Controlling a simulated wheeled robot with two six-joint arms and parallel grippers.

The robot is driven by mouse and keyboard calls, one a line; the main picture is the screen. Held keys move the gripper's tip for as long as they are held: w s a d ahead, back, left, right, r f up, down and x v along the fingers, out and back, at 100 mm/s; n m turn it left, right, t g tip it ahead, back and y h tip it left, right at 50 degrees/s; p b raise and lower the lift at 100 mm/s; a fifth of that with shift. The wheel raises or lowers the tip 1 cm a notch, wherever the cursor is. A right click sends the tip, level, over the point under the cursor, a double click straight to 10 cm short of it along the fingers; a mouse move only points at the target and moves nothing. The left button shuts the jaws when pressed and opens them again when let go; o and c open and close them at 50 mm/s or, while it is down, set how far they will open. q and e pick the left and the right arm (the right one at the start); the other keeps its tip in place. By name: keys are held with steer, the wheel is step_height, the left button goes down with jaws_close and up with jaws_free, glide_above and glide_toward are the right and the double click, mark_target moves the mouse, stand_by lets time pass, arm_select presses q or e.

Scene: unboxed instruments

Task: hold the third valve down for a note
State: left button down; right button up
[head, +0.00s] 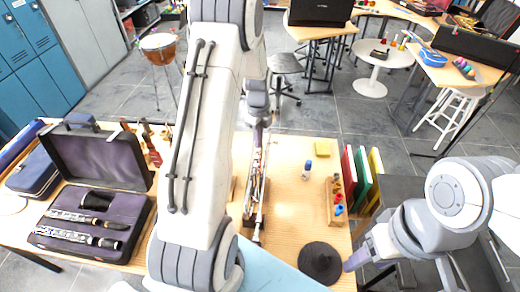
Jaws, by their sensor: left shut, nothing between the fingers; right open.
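My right gripper (354,262) is low at the table's right edge, apart from the trumpet. It is open, though its fingers are hard to make out.
An open case with clarinet parts (82,224) lies at left. A black round disc (320,262), a wooden rack with coloured pieces (336,200), a small blue-white bottle (307,170) and a yellow pad (322,149) are right of the trumpet. Coloured books (362,175) stand at the right edge.

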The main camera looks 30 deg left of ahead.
arm_select(q)
steer(key=shift+f+b, duration=0.9)
steer(key=shift+f, duration=0.5)
steer(key=shift+r, duration=0.1)
stand_by(0.4)
step_height(320, 180, up, 7)
steer(key=p, duration=0.6)
stand_by(0.7)
